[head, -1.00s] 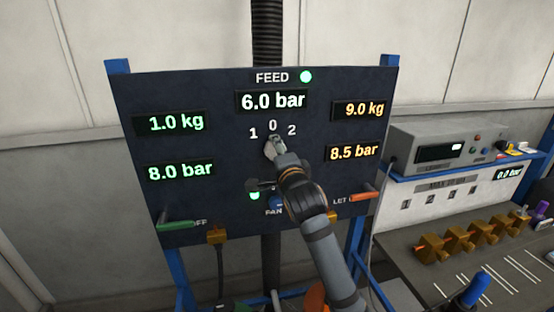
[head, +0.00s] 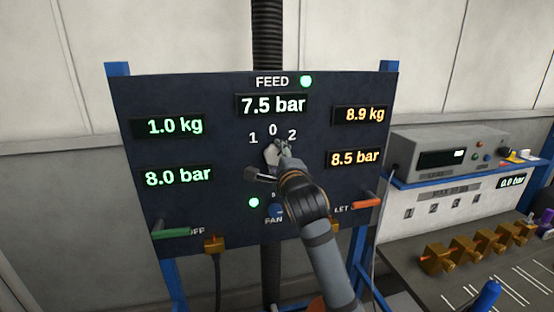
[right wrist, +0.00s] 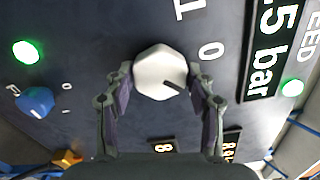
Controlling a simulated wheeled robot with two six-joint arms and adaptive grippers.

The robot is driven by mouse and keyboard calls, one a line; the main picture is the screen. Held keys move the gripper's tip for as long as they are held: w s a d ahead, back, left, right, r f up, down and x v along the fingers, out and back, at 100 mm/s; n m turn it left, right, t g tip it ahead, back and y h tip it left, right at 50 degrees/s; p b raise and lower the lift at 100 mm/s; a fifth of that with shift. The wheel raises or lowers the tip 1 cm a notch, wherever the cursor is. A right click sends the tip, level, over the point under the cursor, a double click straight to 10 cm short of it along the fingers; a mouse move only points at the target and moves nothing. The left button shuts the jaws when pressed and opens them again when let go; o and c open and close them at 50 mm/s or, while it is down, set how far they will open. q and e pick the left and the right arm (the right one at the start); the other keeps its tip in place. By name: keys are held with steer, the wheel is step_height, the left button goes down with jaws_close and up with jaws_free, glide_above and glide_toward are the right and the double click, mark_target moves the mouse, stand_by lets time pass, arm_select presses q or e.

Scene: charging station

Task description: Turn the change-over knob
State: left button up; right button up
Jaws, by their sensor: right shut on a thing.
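The change-over knob (head: 271,154) is pale and many-sided, on the dark panel under the marks 1, 0 and 2. In the right wrist view the knob (right wrist: 158,68) sits between the two fingers of my right gripper (right wrist: 162,88), which is shut on it. A dark pointer line on the knob points down and right there, past the 0 and away from the 1. The 2 is hidden in that view. In the head view my right gripper (head: 283,150) partly covers the knob. My left gripper is not in view.
The panel (head: 220,205) has lit readouts, with 7.5 bar under FEED. A green lamp (head: 306,81) is lit beside FEED. A blue FAN knob (right wrist: 35,101) and green lamp lie close to the hand. A green lever (head: 170,233) and red lever (head: 367,204) stick out below.

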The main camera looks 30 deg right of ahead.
steer(key=shift+f, duration=0.1)
steer(key=o, duration=1.2)
steer(key=shift+c, duration=0.2)
steer(key=v, duration=0.7)
steer(key=shift+s, duration=0.25)
